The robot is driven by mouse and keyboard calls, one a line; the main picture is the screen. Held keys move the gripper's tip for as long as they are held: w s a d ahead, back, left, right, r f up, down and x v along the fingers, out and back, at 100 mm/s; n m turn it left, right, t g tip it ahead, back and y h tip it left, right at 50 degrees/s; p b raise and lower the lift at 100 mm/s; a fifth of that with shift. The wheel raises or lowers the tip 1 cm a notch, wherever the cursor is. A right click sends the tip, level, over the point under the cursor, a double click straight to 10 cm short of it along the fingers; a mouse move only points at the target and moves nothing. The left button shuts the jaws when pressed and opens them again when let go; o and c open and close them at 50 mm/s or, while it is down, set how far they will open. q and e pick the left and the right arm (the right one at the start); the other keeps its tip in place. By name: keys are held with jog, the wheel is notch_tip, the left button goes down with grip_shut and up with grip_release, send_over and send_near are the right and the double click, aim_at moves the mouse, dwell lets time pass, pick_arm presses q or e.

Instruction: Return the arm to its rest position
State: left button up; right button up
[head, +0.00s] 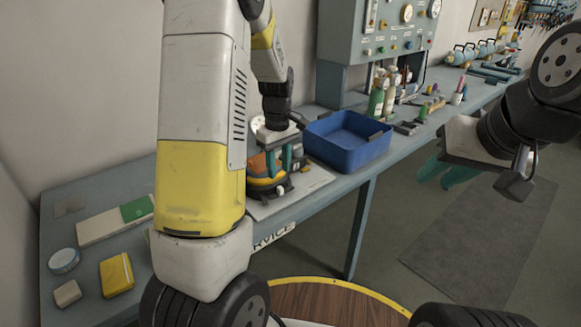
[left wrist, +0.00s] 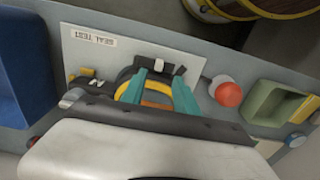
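My left gripper (head: 279,162) hangs over the bench with its two teal fingers apart, just above a black, orange and yellow device (head: 266,183). In the left wrist view the open teal fingers (left wrist: 160,85) stand over the device's yellow-and-black ring (left wrist: 157,88), with no part clearly clamped between them. The device sits on a pale plate (head: 312,181), marked "SEAL TEST" in the wrist view. My right gripper (head: 447,173) is at the right, over the floor, with its teal fingers apart and empty.
A blue bin (head: 340,150) stands right beside the device. A gauge panel (head: 375,35) and bottles (head: 377,98) are behind it. A yellow box (head: 116,274) and a round tin (head: 64,260) lie at the left. In the wrist view, a red knob (left wrist: 229,94) and green tray (left wrist: 275,103) are close.

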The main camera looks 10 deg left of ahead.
pick_arm(q)
jog(key=shift+r, duration=0.6)
jog(key=shift+s+r, duration=0.1)
jog(key=shift+r, duration=0.1)
jog(key=s+d+r+m+t+h, duration=0.1)
jog(key=s+d+r+m+t, duration=0.1)
jog(key=s+r+m, duration=0.3)
jog(key=s+d+r+m+t+h, duration=0.1)
jog(key=s+d+r+m+t, duration=0.2)
jog(key=s+r+m, duration=0.3)
jog(key=s+r+t, duration=0.1)
jog(key=s+r, duration=0.4)
jog(key=s, duration=0.6)
jog(key=shift+r, duration=0.35)
